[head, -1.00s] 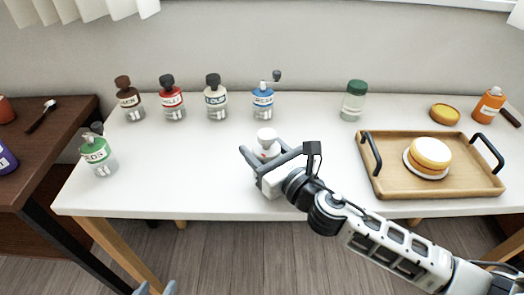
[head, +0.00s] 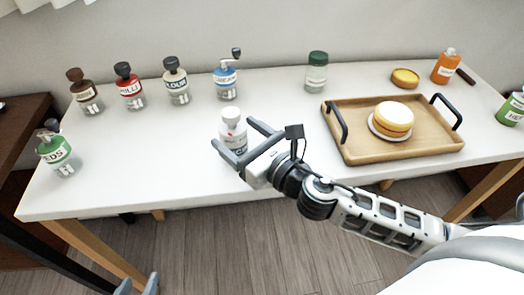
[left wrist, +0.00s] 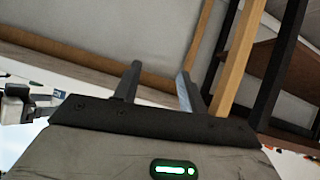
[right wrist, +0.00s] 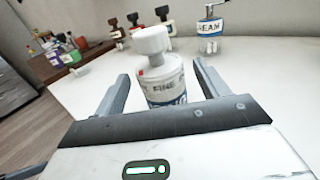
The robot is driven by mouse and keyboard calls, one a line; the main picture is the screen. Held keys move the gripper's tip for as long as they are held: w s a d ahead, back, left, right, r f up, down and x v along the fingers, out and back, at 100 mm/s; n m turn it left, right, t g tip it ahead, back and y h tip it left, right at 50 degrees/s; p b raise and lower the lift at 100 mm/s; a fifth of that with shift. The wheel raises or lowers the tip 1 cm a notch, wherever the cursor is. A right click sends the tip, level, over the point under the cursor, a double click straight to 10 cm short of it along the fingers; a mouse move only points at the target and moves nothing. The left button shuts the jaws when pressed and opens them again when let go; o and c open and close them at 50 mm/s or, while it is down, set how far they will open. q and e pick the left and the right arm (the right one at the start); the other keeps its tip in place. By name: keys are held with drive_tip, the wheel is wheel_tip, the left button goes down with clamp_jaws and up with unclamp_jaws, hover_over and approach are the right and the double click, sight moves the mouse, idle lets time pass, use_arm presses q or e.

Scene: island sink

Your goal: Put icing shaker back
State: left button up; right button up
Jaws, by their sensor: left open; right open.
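The icing shaker (head: 233,136) is a white bottle with a white cap and a label, standing upright on the white table. My right gripper (head: 232,132) is open, with its two fingers on either side of the shaker. In the right wrist view the shaker (right wrist: 160,82) stands between and just beyond the open fingertips (right wrist: 160,72), with gaps visible on both sides. The bottle's lower part is partly hidden by the gripper. My left gripper (head: 137,284) is open and empty, low at the front of the table; in the left wrist view its fingers (left wrist: 157,70) are apart.
A row with brown (head: 86,95), red (head: 129,90), cream (head: 176,84) and blue (head: 226,82) shakers stands behind. A green-labelled grinder (head: 57,153) is at left. A green-capped jar (head: 316,75) and a wooden tray (head: 365,147) with a cake (head: 392,118) are right.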

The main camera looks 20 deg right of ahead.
drive_tip(key=b+v, duration=0.1)
drive_tip(key=v, duration=0.6)
drive_tip(key=shift+s+f+b, duration=0.1)
drive_tip(key=shift+s+b, duration=0.1)
drive_tip(key=shift+b, duration=0.15)
drive_tip(key=shift+s+d, duration=0.15)
drive_tip(key=shift+s, duration=0.2)
use_arm(q)
drive_tip(key=shift+w+d+f, duration=0.1)
drive_tip(key=shift+d+f, duration=0.05)
drive_tip(key=shift+f, duration=0.1)
use_arm(e)
drive_tip(key=shift+s, duration=0.1)
